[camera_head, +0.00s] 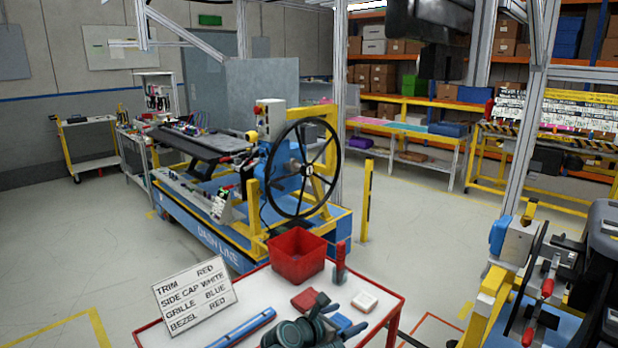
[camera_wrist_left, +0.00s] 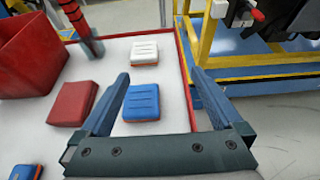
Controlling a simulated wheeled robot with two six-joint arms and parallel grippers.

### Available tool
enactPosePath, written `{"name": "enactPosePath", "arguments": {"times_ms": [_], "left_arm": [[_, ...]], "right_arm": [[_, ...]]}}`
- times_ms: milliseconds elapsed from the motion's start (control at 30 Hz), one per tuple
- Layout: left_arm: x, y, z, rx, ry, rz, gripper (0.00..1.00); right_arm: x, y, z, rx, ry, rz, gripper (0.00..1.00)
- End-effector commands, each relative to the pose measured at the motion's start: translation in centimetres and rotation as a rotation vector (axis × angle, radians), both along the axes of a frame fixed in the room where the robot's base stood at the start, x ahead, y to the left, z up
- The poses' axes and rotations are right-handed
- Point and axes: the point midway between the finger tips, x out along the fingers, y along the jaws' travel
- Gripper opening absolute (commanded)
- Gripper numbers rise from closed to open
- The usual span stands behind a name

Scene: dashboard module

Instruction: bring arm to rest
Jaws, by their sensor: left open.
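My left gripper (camera_head: 343,312) is at the bottom of the head view, over the white table with red edges (camera_head: 258,288). In the left wrist view its fingers (camera_wrist_left: 160,76) are apart with nothing held. A blue block (camera_wrist_left: 142,103) shows between and beyond the fingers; whether they touch it I cannot tell. A white block (camera_wrist_left: 145,53) lies farther off and a red block (camera_wrist_left: 73,104) lies left. The red (camera_head: 305,299) and white (camera_head: 364,302) blocks also show in the head view. My right gripper is not in view.
A red bin (camera_head: 297,255) and an upright red-handled tool (camera_head: 340,264) stand at the table's back. A sign (camera_head: 195,298) and blue bar (camera_head: 241,328) are at left. A blue cart with a black wheel (camera_head: 302,170) stands behind; yellow-framed equipment (camera_head: 490,300) stands right.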

Motion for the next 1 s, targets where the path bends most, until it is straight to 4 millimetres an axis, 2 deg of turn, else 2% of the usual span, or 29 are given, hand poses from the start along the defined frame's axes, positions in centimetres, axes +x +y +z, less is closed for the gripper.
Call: {"name": "enactPosePath", "arguments": {"times_ms": [33,100,300,800,1000], "left_arm": [[-0.7,-0.4,0.4,0.0,0.0,-0.003,1.0],[0.4,-0.7,1.5,0.001,0.002,-0.012,1.0],[1.0,-1.2,2.4,0.003,0.004,-0.032,1.0],[1.1,-1.3,2.5,0.003,0.005,-0.04,1.0],[0.3,-1.2,2.0,0.015,0.009,-0.054,1.0]], "right_arm": [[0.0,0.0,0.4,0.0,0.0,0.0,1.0],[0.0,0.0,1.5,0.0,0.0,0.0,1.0],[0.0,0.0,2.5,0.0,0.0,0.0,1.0],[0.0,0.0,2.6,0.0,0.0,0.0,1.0],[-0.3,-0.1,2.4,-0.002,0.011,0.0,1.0]]}}
